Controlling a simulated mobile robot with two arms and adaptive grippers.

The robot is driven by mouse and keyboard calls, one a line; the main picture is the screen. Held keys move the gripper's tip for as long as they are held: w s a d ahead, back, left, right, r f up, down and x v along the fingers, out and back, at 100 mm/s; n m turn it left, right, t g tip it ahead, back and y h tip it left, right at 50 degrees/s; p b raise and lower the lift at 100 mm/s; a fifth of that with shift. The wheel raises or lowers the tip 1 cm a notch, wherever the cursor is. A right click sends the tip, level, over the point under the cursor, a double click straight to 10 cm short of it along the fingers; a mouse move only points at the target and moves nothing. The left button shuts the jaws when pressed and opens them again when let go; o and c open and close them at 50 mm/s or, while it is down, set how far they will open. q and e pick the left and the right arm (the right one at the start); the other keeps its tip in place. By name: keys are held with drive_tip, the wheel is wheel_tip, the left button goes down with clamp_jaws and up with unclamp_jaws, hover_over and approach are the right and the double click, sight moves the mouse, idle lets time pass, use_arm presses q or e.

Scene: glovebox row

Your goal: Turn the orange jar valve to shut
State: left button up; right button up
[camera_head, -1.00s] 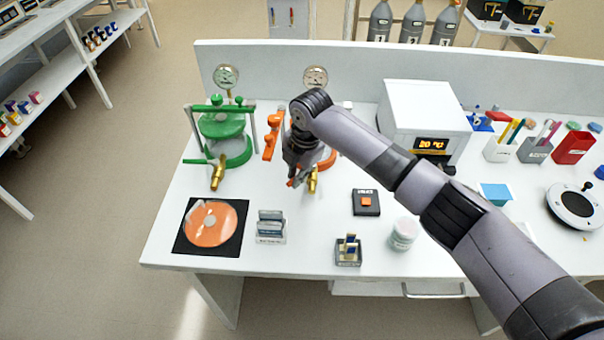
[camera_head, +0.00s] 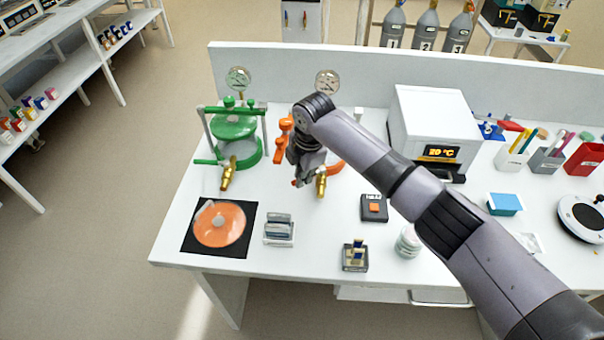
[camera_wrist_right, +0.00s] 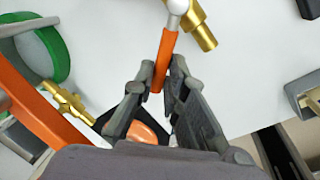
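The orange jar stands behind my right gripper in the head view, its orange base (camera_head: 335,168) and clamp (camera_head: 283,125) partly hidden by my arm. Its brass valve (camera_head: 321,183) shows just right of the gripper and also in the right wrist view (camera_wrist_right: 204,33). The orange valve handle (camera_wrist_right: 165,60) lies between the two fingertips of my right gripper (camera_wrist_right: 163,75). The fingers are close on both sides of the handle and appear to touch it. In the head view my right gripper (camera_head: 306,172) points down at the valve. My left gripper is not in view.
A green jar (camera_head: 235,135) with its own brass valve (camera_head: 228,172) stands to the left. In front lie an orange disc (camera_head: 220,224) on a black mat, a slide rack (camera_head: 279,229) and a black button box (camera_head: 374,208). A white oven (camera_head: 430,120) stands at right.

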drive_tip(key=o, duration=0.4)
drive_tip(key=shift+r, duration=0.1)
wheel_tip(320, 180, up, 12)
drive_tip(key=s+d, duration=0.1)
drive_tip(key=shift+s+d+f, duration=0.2)
drive_tip(key=shift+s, duration=0.2)
